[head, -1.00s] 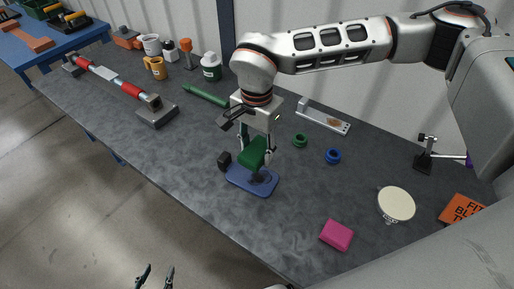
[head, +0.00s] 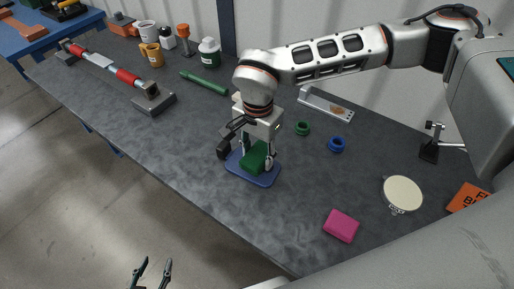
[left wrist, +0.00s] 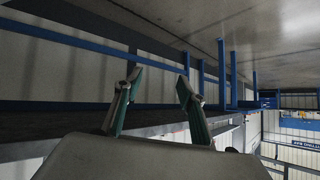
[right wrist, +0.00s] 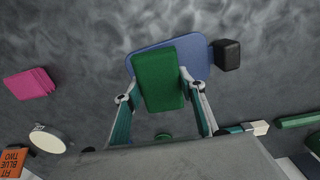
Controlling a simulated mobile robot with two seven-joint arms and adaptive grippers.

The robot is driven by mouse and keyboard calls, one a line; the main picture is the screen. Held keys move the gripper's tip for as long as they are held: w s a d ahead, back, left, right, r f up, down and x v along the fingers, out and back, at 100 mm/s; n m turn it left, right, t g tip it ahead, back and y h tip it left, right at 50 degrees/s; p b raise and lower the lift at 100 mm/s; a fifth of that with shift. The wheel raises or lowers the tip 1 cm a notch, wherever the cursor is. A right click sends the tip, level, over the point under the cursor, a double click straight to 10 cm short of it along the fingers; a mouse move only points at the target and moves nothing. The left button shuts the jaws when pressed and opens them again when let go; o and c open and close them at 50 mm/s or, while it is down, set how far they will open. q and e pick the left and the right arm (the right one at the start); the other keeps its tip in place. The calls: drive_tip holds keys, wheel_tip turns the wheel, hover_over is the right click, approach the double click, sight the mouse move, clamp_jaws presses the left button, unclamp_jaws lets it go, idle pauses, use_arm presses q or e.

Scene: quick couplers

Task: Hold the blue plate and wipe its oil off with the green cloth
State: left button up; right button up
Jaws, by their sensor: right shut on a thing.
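The blue plate (head: 238,170) lies on the dark table and shows in the right wrist view (right wrist: 199,62) too. My right gripper (head: 256,158) is shut on the green cloth (head: 254,160), its fingers on either side of it in the right wrist view (right wrist: 160,78). The cloth is over the plate and appears to rest on it. It covers the plate's middle, and I see no oil on the bare parts. My left gripper (head: 152,265) is open and empty, away from the table's front edge. It also shows open in the left wrist view (left wrist: 160,78).
A black block (right wrist: 227,54) is at the plate's edge. Green and blue rings (head: 336,145) lie right of the plate, a pink block (head: 341,226) towards the front. A round cream disc (head: 402,194) is at the right.

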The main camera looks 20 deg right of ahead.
use_arm(q)
drive_tip(key=shift+w+a+r, duration=0.1)
drive_tip(key=shift+w+r, duration=0.05)
drive_tip(key=shift+w, duration=0.15)
drive_tip(key=shift+c, duration=0.2)
